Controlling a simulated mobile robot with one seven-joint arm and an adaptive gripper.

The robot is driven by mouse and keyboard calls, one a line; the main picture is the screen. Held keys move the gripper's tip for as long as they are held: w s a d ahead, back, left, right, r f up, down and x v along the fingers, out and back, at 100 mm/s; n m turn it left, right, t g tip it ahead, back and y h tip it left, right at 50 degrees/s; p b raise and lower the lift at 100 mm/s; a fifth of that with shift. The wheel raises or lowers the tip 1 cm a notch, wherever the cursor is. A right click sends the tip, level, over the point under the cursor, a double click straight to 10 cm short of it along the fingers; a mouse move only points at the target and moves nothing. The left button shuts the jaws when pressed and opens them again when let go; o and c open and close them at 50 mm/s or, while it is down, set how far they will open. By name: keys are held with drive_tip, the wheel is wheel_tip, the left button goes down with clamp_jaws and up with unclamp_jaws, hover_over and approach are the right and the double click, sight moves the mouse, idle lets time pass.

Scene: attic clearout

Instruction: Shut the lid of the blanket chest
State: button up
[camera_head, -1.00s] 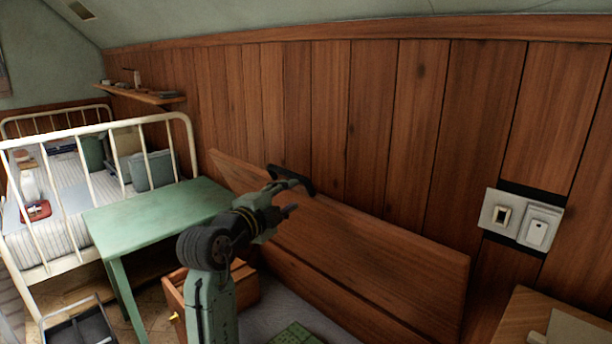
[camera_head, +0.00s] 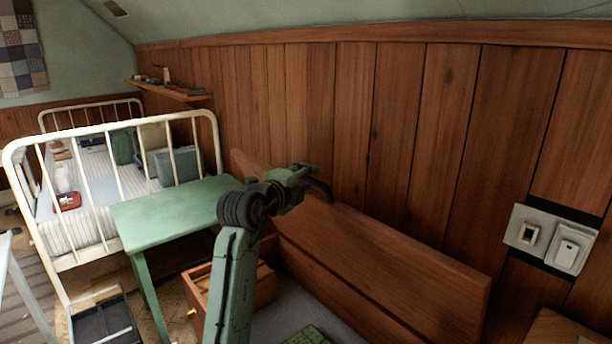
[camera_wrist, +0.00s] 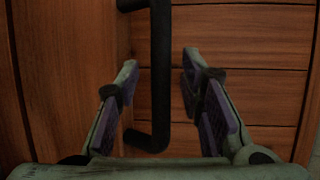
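The blanket chest (camera_head: 260,287) stands below the wood-panelled wall with its lid (camera_head: 400,270) raised near the wall. A black bar handle (camera_head: 321,190) sticks out from the lid near its upper edge; it also shows in the wrist view (camera_wrist: 160,85). My gripper (camera_head: 306,174) is at the handle. In the wrist view my gripper (camera_wrist: 160,65) is open, with one finger on each side of the bar and visible gaps. A green item (camera_head: 306,336) lies inside the chest, cut off by the picture's lower edge.
A green table (camera_head: 165,215) stands left of the chest, before a white metal bed (camera_head: 110,130). A dark crate (camera_head: 103,322) is on the floor at lower left. A switch panel (camera_head: 550,238) is on the wall at right.

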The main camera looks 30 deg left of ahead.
drive_tip(key=shift+w, duration=0.35)
drive_tip(key=shift+c, duration=0.5)
clamp_jaws()
